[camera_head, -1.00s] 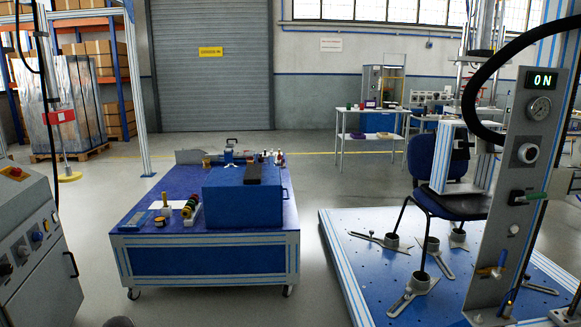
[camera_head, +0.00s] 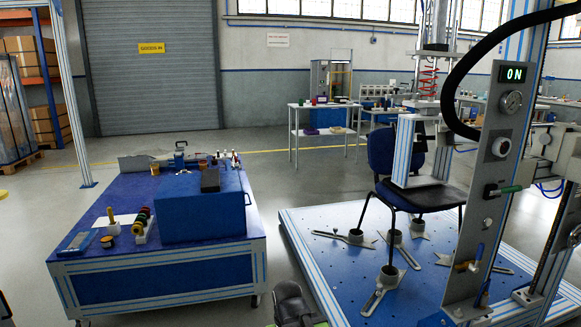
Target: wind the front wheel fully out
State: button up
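A grey upright panel (camera_head: 477,205) stands at the right, at the near side of the blue chair test rig. It carries a pale round knob (camera_head: 500,148) below a gauge, a green-handled lever (camera_head: 505,190) and a brass-coloured valve with a blue lever (camera_head: 470,264). I cannot tell which of these, if any, is the front wheel. A dark grey part that looks like my gripper (camera_head: 291,304) shows at the bottom edge, left of the rig and well apart from the panel. Its fingers are not clear, and I see nothing held in it.
A blue chair (camera_head: 385,155) stands on the rig's perforated blue platform (camera_head: 330,262), with clamps around its legs. A blue workbench (camera_head: 150,265) with a blue box (camera_head: 200,212) and tools is at the left. Bare floor (camera_head: 280,185) lies between. A black hose arches beside the panel.

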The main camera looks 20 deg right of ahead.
aim_at(234, 166)
jog(key=i, duration=1.65)
jog(key=z, duration=0.05)
